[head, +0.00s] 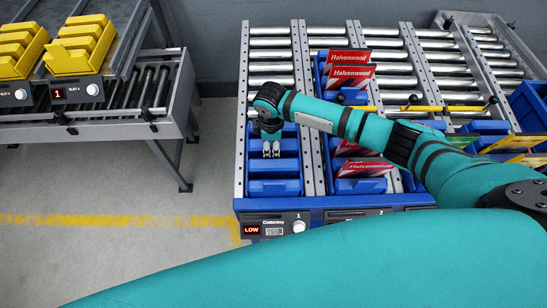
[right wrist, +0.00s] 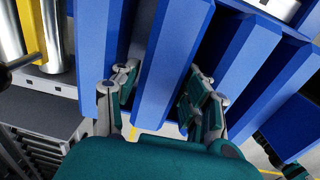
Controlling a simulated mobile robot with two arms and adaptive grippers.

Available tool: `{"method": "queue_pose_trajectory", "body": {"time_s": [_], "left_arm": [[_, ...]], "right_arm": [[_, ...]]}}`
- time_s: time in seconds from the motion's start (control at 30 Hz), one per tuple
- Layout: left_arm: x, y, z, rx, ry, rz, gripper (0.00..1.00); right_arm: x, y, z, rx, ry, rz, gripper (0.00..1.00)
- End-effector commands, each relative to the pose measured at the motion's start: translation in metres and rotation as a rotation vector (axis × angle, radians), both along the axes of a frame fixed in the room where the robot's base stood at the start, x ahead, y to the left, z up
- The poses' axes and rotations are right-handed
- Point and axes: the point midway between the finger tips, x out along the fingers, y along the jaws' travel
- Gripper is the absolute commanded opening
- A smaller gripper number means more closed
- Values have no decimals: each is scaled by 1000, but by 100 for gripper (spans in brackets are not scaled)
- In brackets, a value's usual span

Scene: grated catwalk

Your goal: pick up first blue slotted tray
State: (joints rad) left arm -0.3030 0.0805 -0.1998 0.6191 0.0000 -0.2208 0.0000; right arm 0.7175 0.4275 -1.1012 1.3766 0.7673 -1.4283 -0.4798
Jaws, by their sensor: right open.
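The first blue slotted tray (head: 274,188) lies in the leftmost lane of the roller rack, above a label reading LOW. Its raised blue ribs run across it. My right gripper (head: 271,149) is over the upper part of this tray, pointing down. In the right wrist view, its open fingers (right wrist: 163,82) stand on either side of one blue rib (right wrist: 172,62), with the rib between them. I cannot tell whether a fingertip touches the blue surface. My right arm and wrist hide part of the tray's far end. My left gripper is not in view.
The adjoining lane holds blue trays with red and white Halvenwood packets (head: 350,77). More blue bins (head: 530,104) stand at the right. A yellow rod (head: 440,108) crosses the lanes. A second rack with yellow bins (head: 80,45) stands at left, with clear floor between.

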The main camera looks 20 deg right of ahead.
Motion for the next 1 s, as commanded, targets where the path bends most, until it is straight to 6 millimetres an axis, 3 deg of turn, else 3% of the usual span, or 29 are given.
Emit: {"method": "queue_pose_trajectory", "body": {"time_s": [0.13,0.47,0.77,1.0], "left_arm": [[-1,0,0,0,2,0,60],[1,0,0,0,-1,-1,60],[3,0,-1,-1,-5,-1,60],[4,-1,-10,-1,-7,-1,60]], "right_arm": [[0,0,0,0,0,0,43],[0,0,0,-1,0,-1,0],[1,0,3,1,-1,-1,0],[2,0,38,2,-6,0,0]]}}
